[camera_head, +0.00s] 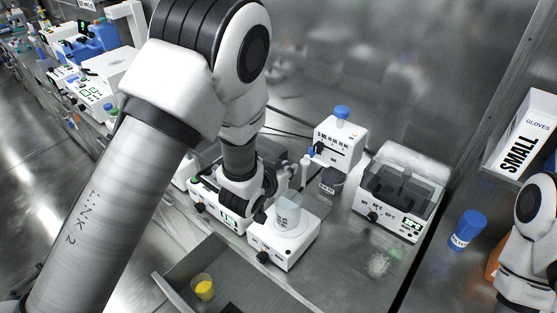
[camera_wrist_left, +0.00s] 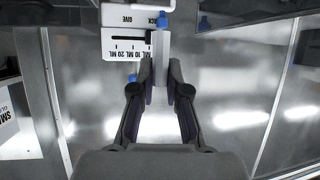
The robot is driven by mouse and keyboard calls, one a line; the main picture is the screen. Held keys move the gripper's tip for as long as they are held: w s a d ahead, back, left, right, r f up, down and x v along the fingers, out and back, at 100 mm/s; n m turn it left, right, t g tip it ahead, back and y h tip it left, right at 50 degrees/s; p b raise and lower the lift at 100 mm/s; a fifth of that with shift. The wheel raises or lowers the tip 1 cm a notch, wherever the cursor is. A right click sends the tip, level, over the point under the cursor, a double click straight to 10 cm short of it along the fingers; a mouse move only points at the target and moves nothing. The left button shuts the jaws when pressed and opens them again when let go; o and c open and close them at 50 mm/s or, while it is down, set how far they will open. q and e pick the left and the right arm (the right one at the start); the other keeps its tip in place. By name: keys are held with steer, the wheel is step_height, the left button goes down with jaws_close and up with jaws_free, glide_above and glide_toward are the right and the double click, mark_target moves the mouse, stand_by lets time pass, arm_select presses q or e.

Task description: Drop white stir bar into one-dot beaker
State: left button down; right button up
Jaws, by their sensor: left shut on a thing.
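A clear glass beaker (camera_head: 287,213) stands on the white hotplate stirrer (camera_head: 283,246) in the head view. Its dot marking is too small to read. My left gripper (camera_head: 294,180) comes in from the left, close above the beaker and partly hidden by its own wrist. In the left wrist view, its fingers (camera_wrist_left: 160,72) are shut on a pale thing between the tips.
A white dispenser (camera_head: 340,143) with a blue-capped bottle stands behind the stirrer. A lidded device (camera_head: 402,195) stands to the right. A grey tray (camera_head: 167,282) with a yellow-filled cup (camera_head: 203,287) is in front. A blue-capped container (camera_head: 467,230) and glove box (camera_head: 525,135) are at right.

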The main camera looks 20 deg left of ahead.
arm_select(q)
steer(key=f+b, duration=0.1)
steer(key=s+f+b, duration=0.1)
steer(key=f, duration=0.1)
steer(key=s+f+b, duration=0.1)
steer(key=f+b, duration=0.1)
steer(key=shift+a, duration=0.1)
steer(key=c, duration=1.6)
jaws_free()
steer(key=shift+s+r, duration=0.15)
steer(key=o, duration=0.5)
steer(key=shift+s, duration=0.1)
step_height(320, 180, up, 3)
glide_above(288, 210)
steer(key=s+a, duration=0.3)
steer(key=a, duration=0.1)
steer(key=shift+w+d, duration=0.15)
steer(key=shift+d, duration=0.05)
arm_select(e)
steer(key=f, duration=0.1)
steer(key=s+f, duration=0.1)
steer(key=f, duration=0.2)
steer(key=shift+s, duration=0.3)
